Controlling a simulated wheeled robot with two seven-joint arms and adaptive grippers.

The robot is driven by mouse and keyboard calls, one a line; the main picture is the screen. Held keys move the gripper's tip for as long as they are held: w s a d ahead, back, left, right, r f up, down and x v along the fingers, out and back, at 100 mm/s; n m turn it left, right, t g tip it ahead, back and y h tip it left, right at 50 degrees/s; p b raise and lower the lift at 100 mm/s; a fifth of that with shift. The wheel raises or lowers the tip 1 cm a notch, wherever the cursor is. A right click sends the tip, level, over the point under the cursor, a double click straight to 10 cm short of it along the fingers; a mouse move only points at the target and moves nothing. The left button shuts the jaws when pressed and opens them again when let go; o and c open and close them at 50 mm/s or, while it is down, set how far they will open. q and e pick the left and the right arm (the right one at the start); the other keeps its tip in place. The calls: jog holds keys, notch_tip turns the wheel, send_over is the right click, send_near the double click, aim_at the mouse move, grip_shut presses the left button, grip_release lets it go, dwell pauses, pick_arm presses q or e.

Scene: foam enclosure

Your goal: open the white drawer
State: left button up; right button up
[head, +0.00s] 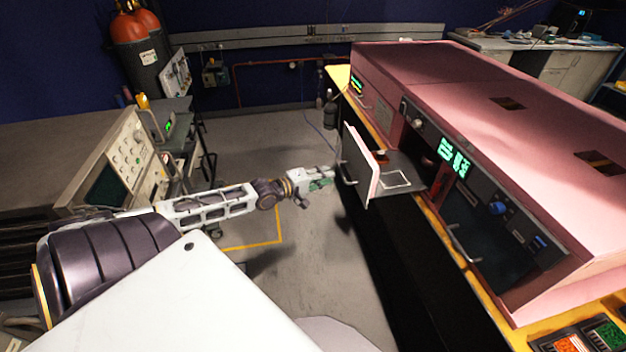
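The drawer (397,166) stands pulled out of the pink foam enclosure (445,85). Its upright front panel (361,160) has a pale inner face, and a metal handle (344,172) is on its outer side. A flat surface with a white outline shows behind the panel. My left gripper (328,177) is at the end of the arm from the left, close to the handle. The fingers are too small to tell whether they are open or touch the handle. My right gripper is not in view.
The enclosure rests on a bench with a yellow edge (480,295). Another handled front (462,243) is nearer me. Instruments (128,165) stand at the left and red-topped cylinders (133,50) at the back left. The grey floor (262,140) between is mostly clear.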

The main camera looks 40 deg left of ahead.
pick_arm(q)
jog(key=shift+v, duration=2.1)
jog(key=shift+s, duration=0.1)
